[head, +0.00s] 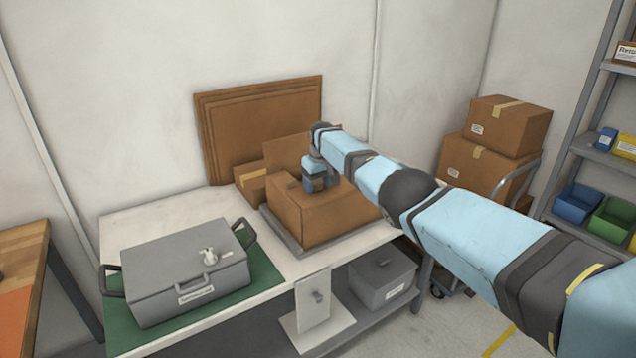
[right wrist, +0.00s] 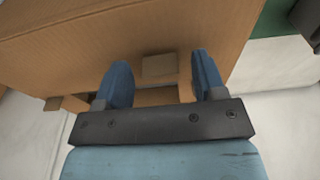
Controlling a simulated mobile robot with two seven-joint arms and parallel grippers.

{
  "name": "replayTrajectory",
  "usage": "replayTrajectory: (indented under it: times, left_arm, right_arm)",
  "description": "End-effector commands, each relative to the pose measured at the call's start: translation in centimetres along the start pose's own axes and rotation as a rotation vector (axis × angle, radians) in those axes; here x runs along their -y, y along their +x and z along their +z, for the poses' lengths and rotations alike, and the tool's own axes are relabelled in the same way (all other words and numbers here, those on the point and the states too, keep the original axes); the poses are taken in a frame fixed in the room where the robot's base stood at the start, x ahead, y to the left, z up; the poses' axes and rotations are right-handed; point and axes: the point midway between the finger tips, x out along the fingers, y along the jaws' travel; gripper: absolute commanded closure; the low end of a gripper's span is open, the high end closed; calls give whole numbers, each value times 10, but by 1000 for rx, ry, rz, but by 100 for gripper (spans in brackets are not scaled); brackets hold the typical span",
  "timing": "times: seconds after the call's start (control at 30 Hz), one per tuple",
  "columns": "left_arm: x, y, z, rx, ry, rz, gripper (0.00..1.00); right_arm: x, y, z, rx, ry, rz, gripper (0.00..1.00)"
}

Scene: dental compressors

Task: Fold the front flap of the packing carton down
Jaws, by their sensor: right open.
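The brown packing carton (head: 318,218) stands on a grey tray on the white bench, and a tall flap (head: 286,149) stands up at its back. My right gripper (head: 314,188) is at the top of the carton, pointing down, and hides part of it. In the right wrist view the carton (right wrist: 85,48) fills the upper left, and the gripper's two blue fingers (right wrist: 164,80) are apart. Small brown cardboard pieces show between and beyond the fingers; I cannot tell which part is the front flap. My left gripper is not in view.
A grey case (head: 187,278) with handles lies on a green mat (head: 262,275) left of the carton. Flat cardboard sheets (head: 262,100) lean on the wall behind. A grey box (head: 381,282) sits on the lower shelf. Stacked cartons (head: 507,127) stand on a cart at right.

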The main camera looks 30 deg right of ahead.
Motion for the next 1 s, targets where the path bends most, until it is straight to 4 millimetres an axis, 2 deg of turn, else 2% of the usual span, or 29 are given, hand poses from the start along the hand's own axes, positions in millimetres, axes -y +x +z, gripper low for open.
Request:
replayTrajectory:
  times: [0.23, 0.43, 0.7, 0.83, 1.0]
  left_arm:
    - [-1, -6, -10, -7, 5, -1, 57]
    - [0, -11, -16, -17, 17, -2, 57]
    - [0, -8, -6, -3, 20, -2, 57]
    - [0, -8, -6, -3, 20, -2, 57]
    - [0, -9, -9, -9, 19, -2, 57]
  right_arm:
    - [-1, -19, -1, -2, -1, 0, 36]
    - [-1, -62, 0, -4, -1, 1, 36]
    - [0, -116, 0, -3, 0, 0, 36]
    - [0, -130, 0, -1, 1, 0, 36]
    - [0, -138, 0, 0, 1, 0, 36]
